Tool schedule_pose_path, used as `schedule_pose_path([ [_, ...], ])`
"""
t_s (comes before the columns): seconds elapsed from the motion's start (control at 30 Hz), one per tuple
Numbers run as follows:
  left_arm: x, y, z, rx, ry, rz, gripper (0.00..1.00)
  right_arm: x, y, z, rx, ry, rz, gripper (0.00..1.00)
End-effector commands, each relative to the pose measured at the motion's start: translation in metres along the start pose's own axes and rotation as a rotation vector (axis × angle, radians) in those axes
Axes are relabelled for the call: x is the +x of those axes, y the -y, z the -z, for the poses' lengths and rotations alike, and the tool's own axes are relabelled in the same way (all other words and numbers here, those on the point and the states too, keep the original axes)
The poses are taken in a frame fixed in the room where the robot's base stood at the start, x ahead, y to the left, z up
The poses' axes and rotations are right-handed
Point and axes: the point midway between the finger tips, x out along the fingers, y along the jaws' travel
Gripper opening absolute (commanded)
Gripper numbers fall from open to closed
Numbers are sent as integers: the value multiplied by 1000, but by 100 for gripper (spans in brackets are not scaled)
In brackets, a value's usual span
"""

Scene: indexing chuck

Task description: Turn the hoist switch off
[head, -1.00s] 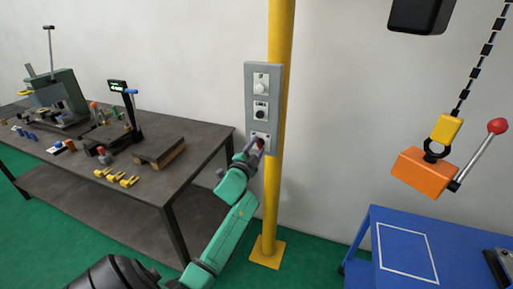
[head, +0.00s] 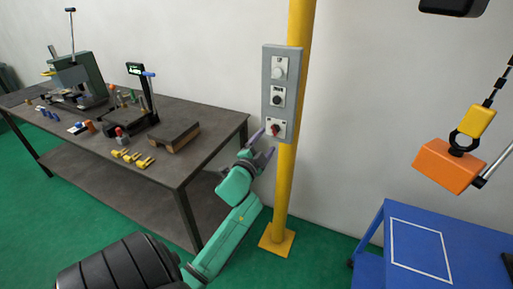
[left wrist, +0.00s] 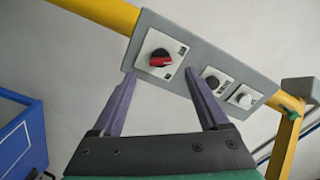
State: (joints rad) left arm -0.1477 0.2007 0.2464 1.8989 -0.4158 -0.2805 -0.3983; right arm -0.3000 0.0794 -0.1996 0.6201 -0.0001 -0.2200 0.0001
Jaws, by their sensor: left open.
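A grey switch panel (head: 267,80) is fixed to a yellow post. It carries a white knob (head: 280,69) on top, a black knob (head: 277,99) in the middle and a red-handled rotary switch (head: 275,129) at the bottom. The labels are too small to read, so I cannot tell by name which is the hoist switch. My left gripper (head: 262,143) is open and empty, just below and left of the red switch. In the left wrist view the red switch (left wrist: 160,58) shows beyond and between my spread fingertips (left wrist: 161,76), apparently clear of them. My right gripper is out of view.
The yellow post (head: 285,190) stands beside a dark workbench (head: 215,120) with tools and small parts. A blue table (head: 375,240) with a white outline stands at right. An orange block (head: 445,167) hangs from a chain above it. Open floor lies around the post's base.

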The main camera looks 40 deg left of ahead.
Motion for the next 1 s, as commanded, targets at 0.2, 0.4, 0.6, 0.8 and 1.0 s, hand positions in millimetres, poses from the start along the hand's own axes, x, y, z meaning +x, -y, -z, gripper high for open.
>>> schedule_pose_path([
  [0.2,-62,-4,-2,1,2,-3,78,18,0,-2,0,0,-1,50],
  [0.4,-83,-1,0,0,0,0,78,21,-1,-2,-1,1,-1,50],
  [0.6,-84,0,0,0,0,0,78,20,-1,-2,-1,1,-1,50],
  [0.8,-83,0,0,1,-1,0,78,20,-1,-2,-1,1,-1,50],
  [1.0,-81,-12,-6,-12,10,-24,78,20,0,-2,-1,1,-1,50],
])
